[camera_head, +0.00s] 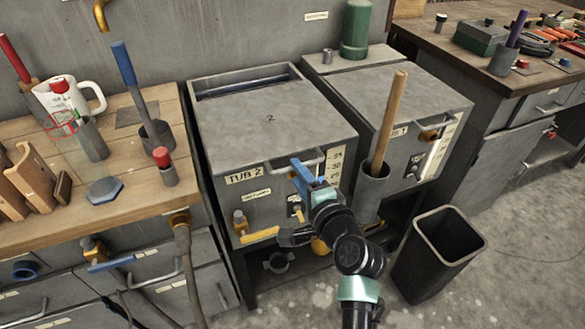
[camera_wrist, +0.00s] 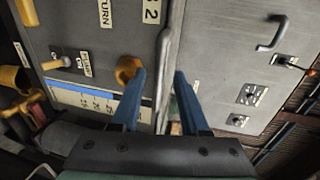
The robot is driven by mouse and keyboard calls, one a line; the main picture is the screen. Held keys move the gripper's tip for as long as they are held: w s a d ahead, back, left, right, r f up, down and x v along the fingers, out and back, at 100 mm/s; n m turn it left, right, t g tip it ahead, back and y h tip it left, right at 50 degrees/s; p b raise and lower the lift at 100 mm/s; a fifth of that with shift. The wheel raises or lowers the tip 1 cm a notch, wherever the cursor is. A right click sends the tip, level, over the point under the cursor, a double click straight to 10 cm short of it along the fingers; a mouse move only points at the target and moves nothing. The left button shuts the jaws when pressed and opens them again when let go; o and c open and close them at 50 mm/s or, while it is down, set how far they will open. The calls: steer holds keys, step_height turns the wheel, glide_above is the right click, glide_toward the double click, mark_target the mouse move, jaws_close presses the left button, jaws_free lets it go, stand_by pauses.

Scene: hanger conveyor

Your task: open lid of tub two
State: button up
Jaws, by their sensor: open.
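Tub two (camera_head: 252,200) is a grey metal box in the middle of the head view, with a "TUB 2" label on its front. A bar handle (camera_head: 313,162) sits at the lid's front edge. My gripper (camera_head: 301,172) is at this handle, with blue fingers. In the wrist view, my gripper (camera_wrist: 161,74) is open, and the grey bar (camera_wrist: 165,85) runs between the fingers. I cannot tell whether either finger touches it.
A second tub (camera_head: 420,100) stands to the right, with a wooden-handled tool in a cup (camera_head: 371,185) before it. A black bin (camera_head: 437,255) stands on the floor at right. A wooden bench (camera_head: 100,165) with tools is at left. Yellow valve handles (camera_head: 259,236) project from tub two's front.

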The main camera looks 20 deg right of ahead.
steer(key=shift+x, duration=1.8)
steer(key=shift+c, duration=0.3)
jaws_close()
